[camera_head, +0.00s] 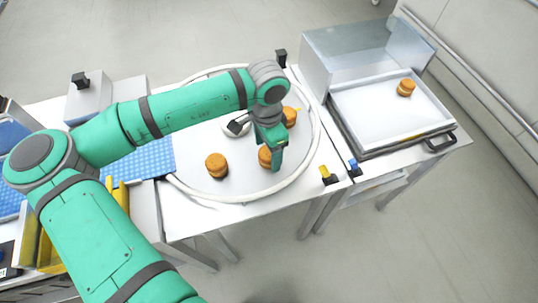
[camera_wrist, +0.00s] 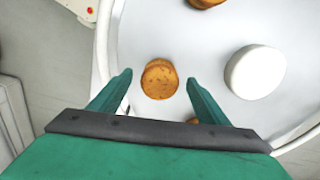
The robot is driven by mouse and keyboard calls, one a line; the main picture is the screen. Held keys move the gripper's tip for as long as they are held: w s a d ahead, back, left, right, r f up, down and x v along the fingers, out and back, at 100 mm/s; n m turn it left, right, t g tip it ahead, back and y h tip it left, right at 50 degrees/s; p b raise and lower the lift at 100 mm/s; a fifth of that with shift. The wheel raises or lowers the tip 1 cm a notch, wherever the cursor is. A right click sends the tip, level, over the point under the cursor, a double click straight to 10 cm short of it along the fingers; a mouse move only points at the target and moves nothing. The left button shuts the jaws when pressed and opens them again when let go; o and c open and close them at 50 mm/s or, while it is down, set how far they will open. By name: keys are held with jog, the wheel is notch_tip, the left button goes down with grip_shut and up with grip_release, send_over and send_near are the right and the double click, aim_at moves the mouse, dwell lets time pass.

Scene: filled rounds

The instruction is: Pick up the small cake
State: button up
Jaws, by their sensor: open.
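Several small round orange-brown cakes stand on a round white table with a raised rim (camera_head: 313,148). One cake (camera_head: 217,165) stands at the front left, and another (camera_head: 289,116) at the back right. A third cake (camera_head: 264,157) is partly hidden by my gripper (camera_head: 276,160). In the wrist view, a cake (camera_wrist: 160,79) shows between the two spread green fingertips of my gripper (camera_wrist: 159,77); I cannot tell its height gap to the fingers. Another cake (camera_wrist: 206,3) is cut by the top edge. My gripper is open and holds nothing.
A white round block (camera_wrist: 255,72) stands right of the fingers in the wrist view. At the right, a white tray (camera_head: 385,115) bears one more cake (camera_head: 406,87), with a clear cover (camera_head: 365,50) behind it. A blue grid mat (camera_head: 148,160) lies left of the round table.

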jog(key=shift+f, duration=1.15)
jog(key=c, duration=0.8)
jog(key=shift+r, duration=0.15)
